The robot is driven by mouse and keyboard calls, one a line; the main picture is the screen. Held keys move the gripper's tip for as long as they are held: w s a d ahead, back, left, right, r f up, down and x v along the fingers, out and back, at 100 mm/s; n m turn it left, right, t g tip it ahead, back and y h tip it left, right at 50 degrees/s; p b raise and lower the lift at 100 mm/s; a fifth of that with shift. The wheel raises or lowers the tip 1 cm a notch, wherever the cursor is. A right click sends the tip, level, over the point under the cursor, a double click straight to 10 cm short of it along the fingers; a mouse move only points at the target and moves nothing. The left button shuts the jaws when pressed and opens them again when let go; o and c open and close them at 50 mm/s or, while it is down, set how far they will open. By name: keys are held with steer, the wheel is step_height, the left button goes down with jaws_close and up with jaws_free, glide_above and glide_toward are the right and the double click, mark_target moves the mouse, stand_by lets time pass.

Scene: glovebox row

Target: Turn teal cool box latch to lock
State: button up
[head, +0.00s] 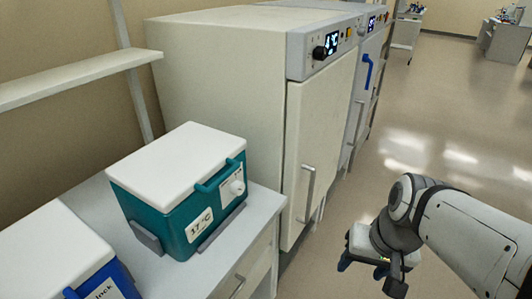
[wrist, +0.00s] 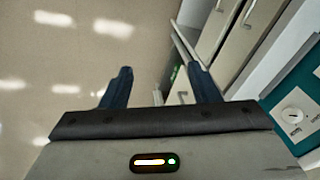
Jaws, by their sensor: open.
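The teal cool box (head: 160,222) with a white lid sits on the grey counter at the left of the head view, with a "37°C" label on its side. Its latch, a white round dial (head: 237,187), is on the side facing the aisle, near a teal handle. In the wrist view the teal box (wrist: 292,88) shows at the right edge, with the white latch dial (wrist: 292,115) on it. My gripper (head: 366,270) is over the aisle floor, to the right of the box and apart from it. In the wrist view my gripper (wrist: 160,85) is open and empty.
A blue box (head: 105,275) with a white lid stands at the lower left on the counter (head: 240,240). A tall cream cabinet (head: 322,130) with a handle stands beyond the teal box. A shelf (head: 70,80) is on the wall. The aisle floor (head: 420,130) is clear.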

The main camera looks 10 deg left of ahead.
steer(key=a+f+m+g+y+b, duration=0.2)
steer(key=a+f+y, duration=0.15)
steer(key=a, duration=0.35)
steer(key=m+t+y+b, duration=0.6)
steer(key=m+t+y, duration=0.1)
steer(key=m+y, duration=0.45)
glide_toward(241, 190)
steer(key=a, duration=0.2)
steer(key=shift+n, duration=0.35)
steer(key=x, duration=0.7)
steer(key=shift+w+a+p, duration=0.2)
steer(key=shift+w+p, duration=0.1)
steer(key=shift+w, duration=0.25)
steer(key=shift+c, duration=0.2)
steer(key=c, duration=0.9)
